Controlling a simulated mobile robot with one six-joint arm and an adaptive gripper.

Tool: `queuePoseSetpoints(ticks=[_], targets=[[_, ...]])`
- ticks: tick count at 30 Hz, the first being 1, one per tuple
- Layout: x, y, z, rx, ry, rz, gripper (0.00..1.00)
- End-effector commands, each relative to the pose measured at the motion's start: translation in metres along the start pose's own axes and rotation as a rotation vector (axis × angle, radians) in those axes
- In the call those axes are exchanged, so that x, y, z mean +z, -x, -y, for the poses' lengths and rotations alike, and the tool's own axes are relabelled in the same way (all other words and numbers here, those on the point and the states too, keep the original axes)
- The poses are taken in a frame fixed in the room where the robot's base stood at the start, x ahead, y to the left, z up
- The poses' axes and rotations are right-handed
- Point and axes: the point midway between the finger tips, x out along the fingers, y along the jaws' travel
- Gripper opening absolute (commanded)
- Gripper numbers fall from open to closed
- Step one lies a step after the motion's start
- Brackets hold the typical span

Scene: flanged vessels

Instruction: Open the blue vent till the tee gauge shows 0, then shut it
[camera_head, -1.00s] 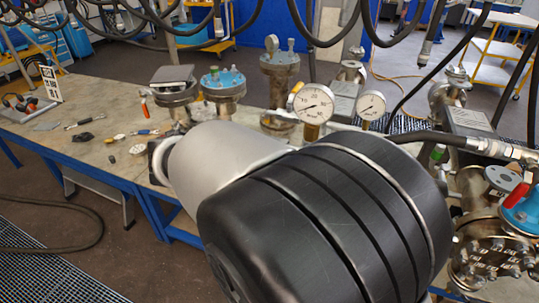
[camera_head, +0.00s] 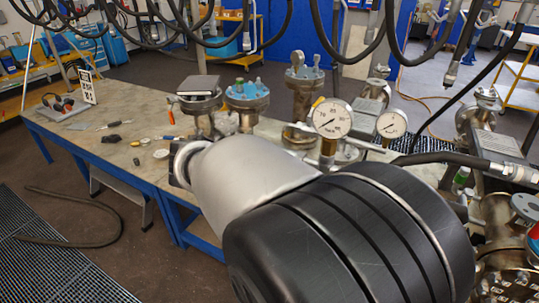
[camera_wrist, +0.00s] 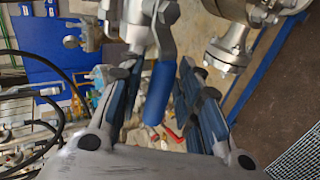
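A blue lever handle (camera_wrist: 161,92) on a metal valve shows in the wrist view, at upper middle. My gripper (camera_wrist: 160,70) is open, with one finger on each side of the handle. I cannot tell whether the left finger touches. In the head view my arm hides the gripper and this handle. Two round white gauges, a larger one (camera_head: 332,118) and a smaller one (camera_head: 391,124), stand behind my arm. Their needle readings are too small to tell, and I cannot tell which is the tee gauge.
Flanged vessels, one with a blue top (camera_head: 247,93), stand on the workbench (camera_head: 120,140). Black hoses (camera_head: 330,45) hang across the top. More flanged pipework (camera_head: 505,250) crowds the right side.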

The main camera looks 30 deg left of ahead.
Motion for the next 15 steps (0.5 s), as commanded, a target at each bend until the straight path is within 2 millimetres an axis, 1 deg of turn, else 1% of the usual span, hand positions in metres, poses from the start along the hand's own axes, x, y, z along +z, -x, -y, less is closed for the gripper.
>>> queuePoseSetpoints(ticks=[11, 15], targets=[[0.001, 0.000, 0.000, 0.000, 0.002, 0.002, 0.39], [0.000, 0.006, -0.010, 0.001, -0.001, 0.001, 0.39]])
